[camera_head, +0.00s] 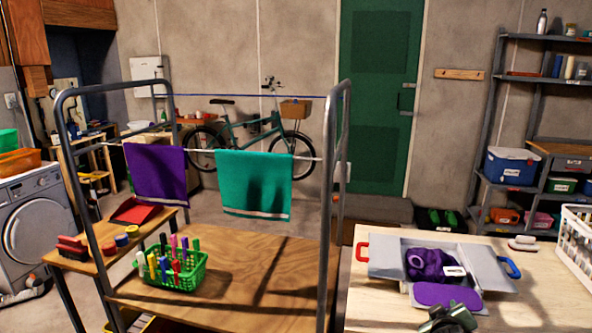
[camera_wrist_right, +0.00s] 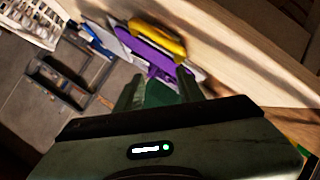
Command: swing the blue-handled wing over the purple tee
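The grey folding board lies on the pale worktop in the head view. Its blue-handled wing (camera_head: 488,270) is on the right, spread outward, with the blue handle (camera_head: 510,267) at its outer edge. The purple tee (camera_head: 428,265) lies bunched on the middle panel with a white label on it. The blue handle also shows in the right wrist view (camera_wrist_right: 88,37). My right gripper (camera_head: 450,318) is at the board's near side, by the lower flap with a purple patch (camera_head: 445,296). Its fingers (camera_wrist_right: 160,88) are apart with nothing clearly between them. My left gripper is not in view.
The red-handled wing (camera_head: 392,258) lies spread on the left. A yellow handle (camera_wrist_right: 158,38) shows beside the purple patch in the wrist view. A white basket (camera_head: 576,245) and a brush (camera_head: 523,243) stand right of the board. A metal rack (camera_head: 335,190) rises to the left.

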